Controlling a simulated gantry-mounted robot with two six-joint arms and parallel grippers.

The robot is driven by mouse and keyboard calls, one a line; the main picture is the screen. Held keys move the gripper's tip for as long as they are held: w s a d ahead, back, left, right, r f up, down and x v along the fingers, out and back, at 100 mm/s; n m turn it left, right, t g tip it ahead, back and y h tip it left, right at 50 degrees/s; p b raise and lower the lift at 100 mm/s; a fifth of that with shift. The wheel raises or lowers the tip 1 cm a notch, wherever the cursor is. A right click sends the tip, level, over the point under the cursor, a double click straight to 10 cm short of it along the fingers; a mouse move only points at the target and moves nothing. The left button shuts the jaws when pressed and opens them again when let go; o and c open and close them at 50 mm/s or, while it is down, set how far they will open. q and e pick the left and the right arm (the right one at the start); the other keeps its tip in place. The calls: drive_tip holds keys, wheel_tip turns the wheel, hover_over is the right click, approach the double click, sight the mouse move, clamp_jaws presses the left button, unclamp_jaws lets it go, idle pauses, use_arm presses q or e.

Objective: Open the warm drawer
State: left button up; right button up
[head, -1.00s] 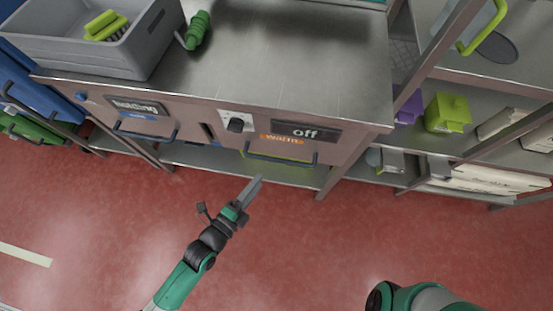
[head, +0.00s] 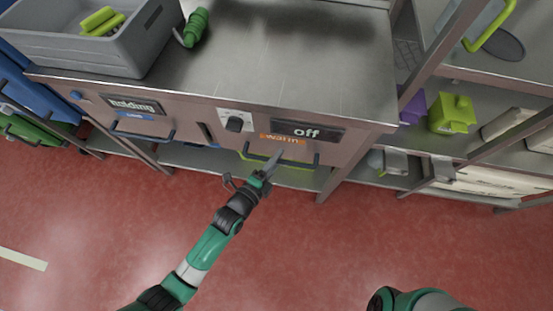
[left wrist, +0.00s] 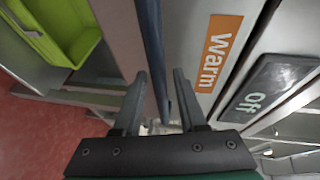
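The warm drawer (head: 300,151) is shut in the counter front, with an orange "warm" label (head: 283,138) and an "off" display (head: 307,132) above its dark bar handle (head: 304,163). In the left wrist view the handle (left wrist: 153,45) runs between the two fingers of my left gripper (left wrist: 158,85), which are apart with gaps on both sides. My right arm (head: 425,300) shows at the bottom edge; its gripper is out of view.
A lime container (left wrist: 55,25) is below the drawer. The red floor in front is clear.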

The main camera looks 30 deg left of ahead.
use_arm(q)
clamp_jaws()
idle(1.2)
